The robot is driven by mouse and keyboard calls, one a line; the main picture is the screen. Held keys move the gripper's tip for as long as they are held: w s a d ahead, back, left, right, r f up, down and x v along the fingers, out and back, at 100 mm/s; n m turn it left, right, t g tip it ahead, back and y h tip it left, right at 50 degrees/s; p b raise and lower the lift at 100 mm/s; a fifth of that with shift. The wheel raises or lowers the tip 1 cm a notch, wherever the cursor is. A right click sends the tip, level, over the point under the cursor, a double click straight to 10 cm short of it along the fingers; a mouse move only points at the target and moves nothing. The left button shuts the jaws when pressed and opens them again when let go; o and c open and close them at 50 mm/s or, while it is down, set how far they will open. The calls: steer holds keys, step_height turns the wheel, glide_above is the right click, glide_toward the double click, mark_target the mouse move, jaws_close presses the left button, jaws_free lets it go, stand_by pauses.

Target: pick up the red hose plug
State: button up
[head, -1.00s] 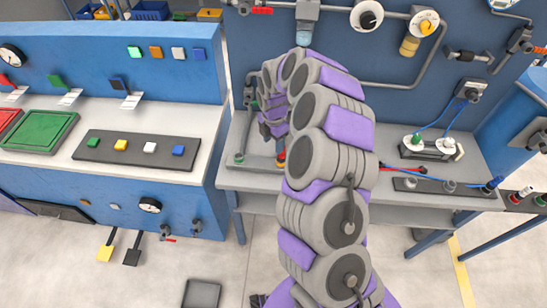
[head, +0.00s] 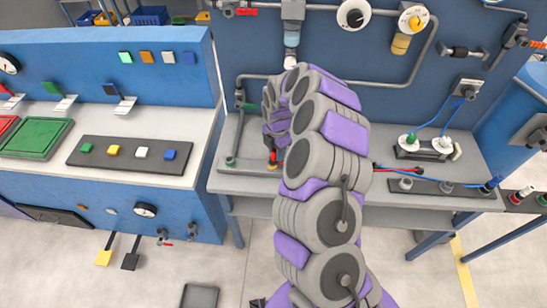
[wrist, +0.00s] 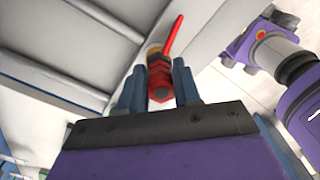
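The red hose plug (wrist: 160,83) is a red piece with a yellow band and a thin red lever or rod on its far side. In the wrist view it lies between the two blue-grey fingers of my gripper (wrist: 160,92), with almost no gap on either side. Whether the fingers press on it cannot be told. In the head view, the plug (head: 273,155) shows as a small red and orange spot on the right bench, just below my purple gripper (head: 274,143). My arm hides part of the bench and the fingertips there.
A grey pipe with a foot (head: 231,160) stands on the bench left of my gripper. A wall canister (head: 291,45) is above. Right of my arm are a red-tipped blue hose (head: 410,172), a fitting rail (head: 446,187) and a white socket block (head: 430,146). The left console (head: 130,155) has coloured buttons.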

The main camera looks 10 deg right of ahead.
steer(key=shift+d, duration=0.25)
steer(key=shift+c, duration=1.5)
steer(key=shift+s+a, duration=0.1)
steer(key=shift+a, duration=1.5)
jaws_close()
steer(key=shift+d, duration=0.7)
steer(key=shift+a+r, duration=0.1)
steer(key=shift+r, duration=0.5)
step_height(320, 180, up, 3)
steer(key=shift+s+f+p, duration=0.15)
steer(key=shift+f+p, duration=0.05)
steer(key=shift+p, duration=0.35)
steer(key=s+d, duration=0.3)
steer(key=s, duration=0.4)
steer(key=s+d+r+p, duration=0.1)
steer(key=s+d, duration=0.2)
steer(key=s, duration=0.4)
steer(key=shift+s+d+p, duration=0.15)
steer(key=shift+d+p, duration=0.05)
steer(key=shift+p, duration=0.1)
steer(key=shift+r, duration=0.15)
